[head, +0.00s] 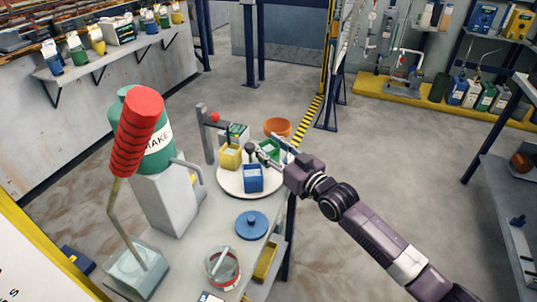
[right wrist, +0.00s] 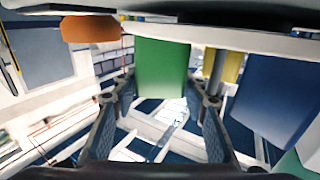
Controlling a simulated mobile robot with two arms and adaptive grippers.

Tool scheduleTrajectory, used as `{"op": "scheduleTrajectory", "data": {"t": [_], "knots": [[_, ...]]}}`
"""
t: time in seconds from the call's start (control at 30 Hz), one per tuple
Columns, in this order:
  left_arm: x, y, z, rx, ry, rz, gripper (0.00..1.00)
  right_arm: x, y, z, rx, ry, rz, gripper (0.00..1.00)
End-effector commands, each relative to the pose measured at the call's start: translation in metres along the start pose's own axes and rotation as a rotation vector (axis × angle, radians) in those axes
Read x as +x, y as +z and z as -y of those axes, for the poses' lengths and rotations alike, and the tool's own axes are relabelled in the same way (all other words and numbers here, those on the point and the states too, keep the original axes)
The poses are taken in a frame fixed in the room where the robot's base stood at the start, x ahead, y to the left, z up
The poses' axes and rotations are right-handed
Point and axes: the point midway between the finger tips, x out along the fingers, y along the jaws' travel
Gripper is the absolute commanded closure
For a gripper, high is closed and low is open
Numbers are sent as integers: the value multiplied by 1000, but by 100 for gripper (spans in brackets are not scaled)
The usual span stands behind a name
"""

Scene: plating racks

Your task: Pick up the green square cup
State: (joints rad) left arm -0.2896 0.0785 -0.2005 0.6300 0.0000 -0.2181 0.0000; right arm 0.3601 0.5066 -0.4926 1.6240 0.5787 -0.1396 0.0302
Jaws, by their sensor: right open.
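The green square cup (head: 271,148) stands on the round white turntable (head: 232,189) at its right side, partly hidden by my right gripper. In the right wrist view the green cup (right wrist: 162,66) appears centred between the two fingertips, with a gap on each side. My right gripper (head: 265,151) is open and empty at the cup; its fingers also show in the right wrist view (right wrist: 160,101). I cannot tell how far the cup is inside the jaws. My left gripper is not in view.
A blue cup (head: 253,178) and a yellow cup (head: 230,156) share the turntable, close to the gripper. An orange bowl (head: 277,127) sits just behind. A blue lid (head: 252,224) and a glass jar (head: 222,266) are nearer on the table. A green tank (head: 160,155) stands left.

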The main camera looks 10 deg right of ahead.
Motion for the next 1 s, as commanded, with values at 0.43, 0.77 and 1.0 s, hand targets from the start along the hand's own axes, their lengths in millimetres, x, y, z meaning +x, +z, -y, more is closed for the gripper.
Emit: {"op": "scheduleTrajectory", "data": {"t": [0.43, 0.77, 1.0], "knots": [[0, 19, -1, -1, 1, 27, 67, 0, -1, 0, 0, 0, -1, 90], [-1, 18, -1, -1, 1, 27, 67, 0, -11, -1, 0, 1, -3, 91], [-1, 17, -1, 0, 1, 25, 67, 0, -52, 0, -2, 0, -8, 91]]}}
